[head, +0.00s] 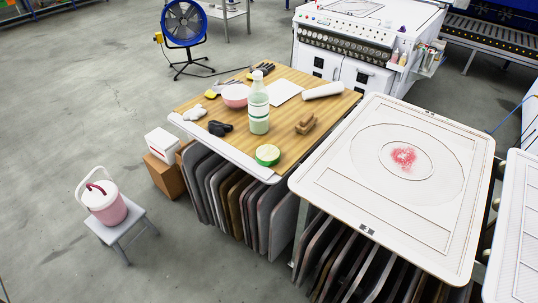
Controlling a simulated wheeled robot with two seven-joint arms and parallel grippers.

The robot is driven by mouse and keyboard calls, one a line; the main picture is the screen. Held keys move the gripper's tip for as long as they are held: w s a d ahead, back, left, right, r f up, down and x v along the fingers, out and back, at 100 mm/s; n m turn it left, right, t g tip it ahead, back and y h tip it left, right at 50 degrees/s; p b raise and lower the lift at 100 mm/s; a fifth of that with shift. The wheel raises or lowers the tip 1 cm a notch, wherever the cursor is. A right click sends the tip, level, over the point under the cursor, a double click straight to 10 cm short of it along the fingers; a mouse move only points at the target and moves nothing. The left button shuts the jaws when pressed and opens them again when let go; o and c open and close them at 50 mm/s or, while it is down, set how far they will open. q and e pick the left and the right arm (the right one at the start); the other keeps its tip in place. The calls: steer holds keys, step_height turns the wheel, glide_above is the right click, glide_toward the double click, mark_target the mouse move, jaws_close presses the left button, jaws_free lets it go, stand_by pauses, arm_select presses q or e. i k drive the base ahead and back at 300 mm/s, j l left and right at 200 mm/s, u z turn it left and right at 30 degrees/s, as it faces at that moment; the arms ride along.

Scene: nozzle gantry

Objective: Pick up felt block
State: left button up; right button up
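A small tan-brown block (306,124) with a raised upper part lies on the wooden tabletop (285,139), right of the green-and-white bottle. It looks like the felt block, though it is too small to be sure of its material. Nothing covers it. Neither of my grippers is in the head view.
A white panel table (340,190) adjoins at right. Open floor (80,120) lies left.

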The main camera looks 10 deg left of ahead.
mark_target(308, 120)
steer(key=l+u, duration=0.65)
steer(key=u, duration=0.2)
steer(key=l+u, duration=0.4)
steer(key=k+j, duration=0.05)
steer(key=j, duration=0.05)
